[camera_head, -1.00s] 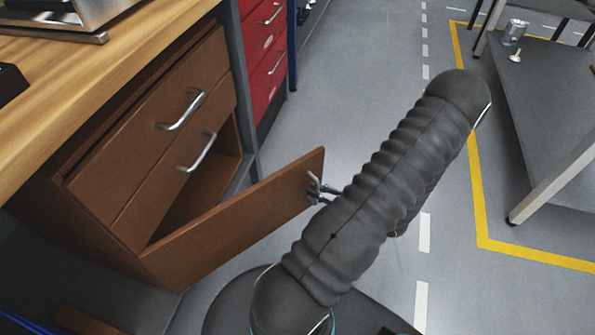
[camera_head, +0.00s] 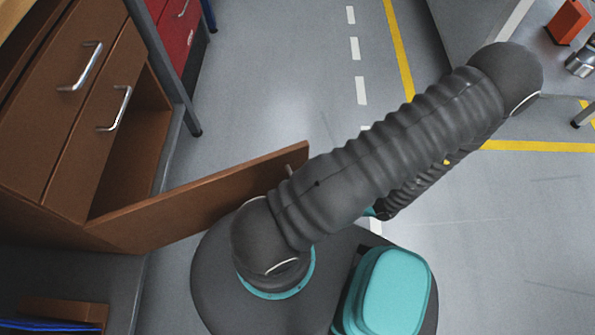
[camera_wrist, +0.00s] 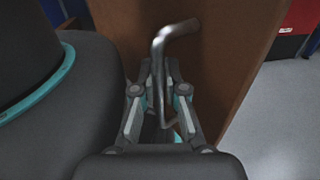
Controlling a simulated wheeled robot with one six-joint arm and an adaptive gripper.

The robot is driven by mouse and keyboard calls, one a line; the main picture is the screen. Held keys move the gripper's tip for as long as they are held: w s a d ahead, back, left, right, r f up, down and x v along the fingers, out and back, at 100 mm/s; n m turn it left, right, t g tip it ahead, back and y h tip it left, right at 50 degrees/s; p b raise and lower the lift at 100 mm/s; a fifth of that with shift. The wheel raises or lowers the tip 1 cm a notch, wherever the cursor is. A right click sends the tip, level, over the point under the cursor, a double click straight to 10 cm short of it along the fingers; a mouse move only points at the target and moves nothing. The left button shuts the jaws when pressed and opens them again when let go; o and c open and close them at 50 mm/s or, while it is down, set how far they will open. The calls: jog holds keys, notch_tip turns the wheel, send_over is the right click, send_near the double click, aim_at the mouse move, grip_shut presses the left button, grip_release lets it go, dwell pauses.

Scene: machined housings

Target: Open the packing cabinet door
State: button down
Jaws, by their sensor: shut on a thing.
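The packing cabinet door (camera_head: 190,205) is a brown panel standing wide open, swung out from the brown cabinet below two drawers. The door also fills the middle of the wrist view (camera_wrist: 220,60). Its silver bar handle (camera_wrist: 160,60) runs down between the fingers of my gripper (camera_wrist: 158,108), which is shut on it. In the head view my arm covers the gripper and most of the handle; only a small bit of metal shows at the door's free edge. The cabinet's inside (camera_head: 128,150) shows as an open, empty-looking compartment.
Two drawers with silver handles (camera_head: 85,65) sit above and beside the opening. A red drawer unit (camera_head: 178,35) stands behind. A grey table at upper right bears an orange block (camera_head: 568,20) and a metal part (camera_head: 582,60). The grey floor (camera_head: 270,80) beyond the door is clear.

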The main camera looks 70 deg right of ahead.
jog(key=shift+s+a, duration=0.25)
jog(key=shift+a, duration=0.25)
jog(key=c, duration=1.2)
grip_release()
jog(key=shift+s+d, duration=0.1)
jog(key=shift+s, duration=0.05)
jog(key=s+d, duration=0.2)
jog(key=s, duration=0.9)
jog(key=shift+s, duration=0.25)
jog(key=shift+d, duration=0.1)
